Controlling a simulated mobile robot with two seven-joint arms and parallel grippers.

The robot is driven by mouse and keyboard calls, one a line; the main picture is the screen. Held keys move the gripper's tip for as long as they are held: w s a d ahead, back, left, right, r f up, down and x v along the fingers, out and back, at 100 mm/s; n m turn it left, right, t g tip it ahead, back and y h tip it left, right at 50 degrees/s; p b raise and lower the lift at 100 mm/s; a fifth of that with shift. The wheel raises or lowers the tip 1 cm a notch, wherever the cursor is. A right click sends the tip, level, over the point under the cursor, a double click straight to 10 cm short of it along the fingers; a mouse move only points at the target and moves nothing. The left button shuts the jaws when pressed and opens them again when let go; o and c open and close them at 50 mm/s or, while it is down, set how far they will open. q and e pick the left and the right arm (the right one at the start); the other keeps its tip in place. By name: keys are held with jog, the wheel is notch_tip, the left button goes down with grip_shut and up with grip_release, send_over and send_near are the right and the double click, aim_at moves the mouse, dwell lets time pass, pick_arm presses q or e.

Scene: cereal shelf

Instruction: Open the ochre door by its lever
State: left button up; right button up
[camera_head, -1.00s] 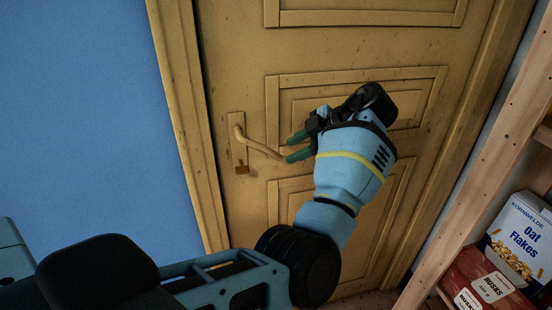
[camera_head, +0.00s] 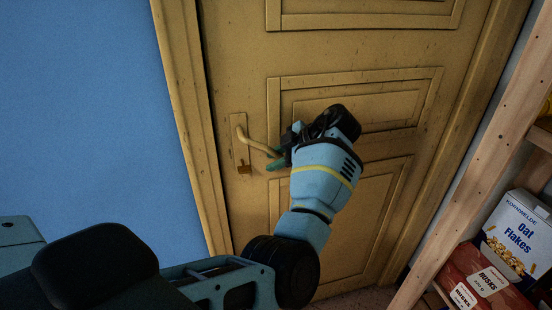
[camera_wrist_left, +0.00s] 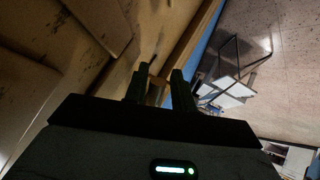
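The ochre door (camera_head: 345,55) stands closed in its frame. Its ochre lever (camera_head: 257,145) sticks out to the right from a plate on the door's left side. My left gripper (camera_head: 274,161) is at the free end of the lever, its green fingers beside or around that end. In the left wrist view the two dark fingers (camera_wrist_left: 159,86) stand apart, with a small ochre piece, apparently the lever, showing in the gap. Firm contact cannot be made out. My right gripper is not in view.
A small brown latch piece (camera_head: 244,168) sits below the lever. A blue wall (camera_head: 90,110) lies left of the door frame. At the right, a wooden shelf (camera_head: 470,145) holds an Oat Flakes box (camera_head: 512,240) and red Rusks boxes (camera_head: 485,283).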

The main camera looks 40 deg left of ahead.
pick_arm(q)
jog(key=shift+f, duration=0.1)
grip_shut()
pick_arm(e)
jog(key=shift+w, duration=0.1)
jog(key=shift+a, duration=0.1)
